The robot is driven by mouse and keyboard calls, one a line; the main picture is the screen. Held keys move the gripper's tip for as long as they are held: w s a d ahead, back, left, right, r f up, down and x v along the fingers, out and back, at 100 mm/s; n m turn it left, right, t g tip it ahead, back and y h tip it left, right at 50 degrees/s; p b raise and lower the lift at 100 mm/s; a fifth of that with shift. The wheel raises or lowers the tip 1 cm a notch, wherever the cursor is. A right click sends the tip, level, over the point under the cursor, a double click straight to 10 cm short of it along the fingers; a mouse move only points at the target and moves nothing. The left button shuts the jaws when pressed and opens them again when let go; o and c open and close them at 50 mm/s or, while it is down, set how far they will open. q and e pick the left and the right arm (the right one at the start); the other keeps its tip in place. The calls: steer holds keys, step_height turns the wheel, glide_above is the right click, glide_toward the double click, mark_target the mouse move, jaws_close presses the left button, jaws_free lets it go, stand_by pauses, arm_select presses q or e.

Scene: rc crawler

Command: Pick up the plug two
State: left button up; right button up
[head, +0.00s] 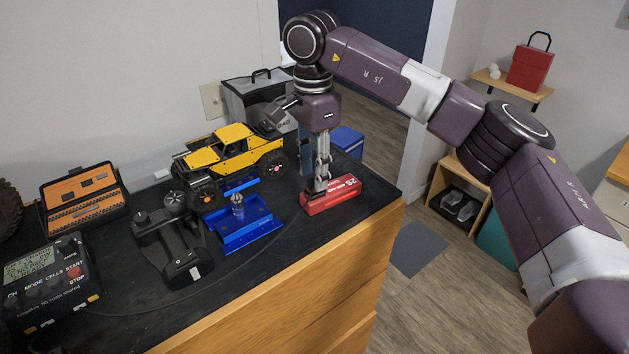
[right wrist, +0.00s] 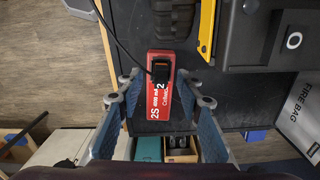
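The plug (right wrist: 161,70), a small black connector with an orange patch, lies over the red battery (right wrist: 160,105) marked 2S in the right wrist view. A black cable (right wrist: 112,35) runs from it towards the top left. I cannot read a number on the plug. My right gripper (head: 321,184) points straight down over the battery (head: 333,198) at the bench's right end. In the right wrist view its two fingers (right wrist: 158,80) are apart, one on each side of the plug, with gaps visible. In the head view the gripper hides the plug. My left gripper is not in view.
A yellow crawler truck (head: 232,145) stands left of the battery, with a blue tray (head: 245,232) in front. A transmitter (head: 175,240), charger (head: 45,280) and orange tool case (head: 84,200) sit further left. A grey bag (head: 255,95) stands behind.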

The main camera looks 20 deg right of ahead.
step_height(320, 180, down, 3)
steer(key=shift+w+r+p, duration=0.1)
steer(key=shift+r+p, duration=0.05)
steer(key=shift+p, duration=0.2)
steer(key=c, duration=0.9)
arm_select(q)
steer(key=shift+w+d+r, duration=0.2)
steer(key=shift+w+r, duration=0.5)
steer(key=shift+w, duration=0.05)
arm_select(e)
jaws_close()
